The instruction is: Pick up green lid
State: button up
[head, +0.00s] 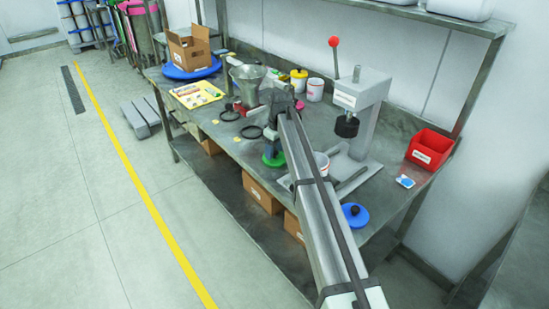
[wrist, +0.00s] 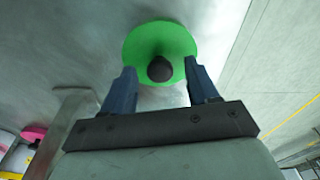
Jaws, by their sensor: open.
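The green lid (wrist: 160,38) is a round disc with a dark knob (wrist: 160,69) in its middle, lying on the metal table in the wrist view. In the head view the lid (head: 273,160) shows only in part, low beside my arm near the table's front edge. My gripper (wrist: 160,80) is open, with one finger on each side of the knob. The fingers do not appear to touch the knob. In the head view my gripper (head: 274,148) is mostly hidden by my arm.
A press with a red-knobbed lever (head: 375,100) stands right of my arm. A red bin (head: 430,148) is far right.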

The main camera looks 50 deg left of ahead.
aim_at(275, 152)
jog(key=shift+f, duration=0.1)
jog(key=shift+c, duration=0.2)
jog(key=c, duration=1)
jog(key=shift+c, duration=0.2)
notch_tip(275, 152, up, 17)
jog(key=d+r, duration=0.1)
jog(key=d, duration=1.8)
jog(key=shift+w+d+r, duration=0.25)
jog(key=shift+r, duration=0.15)
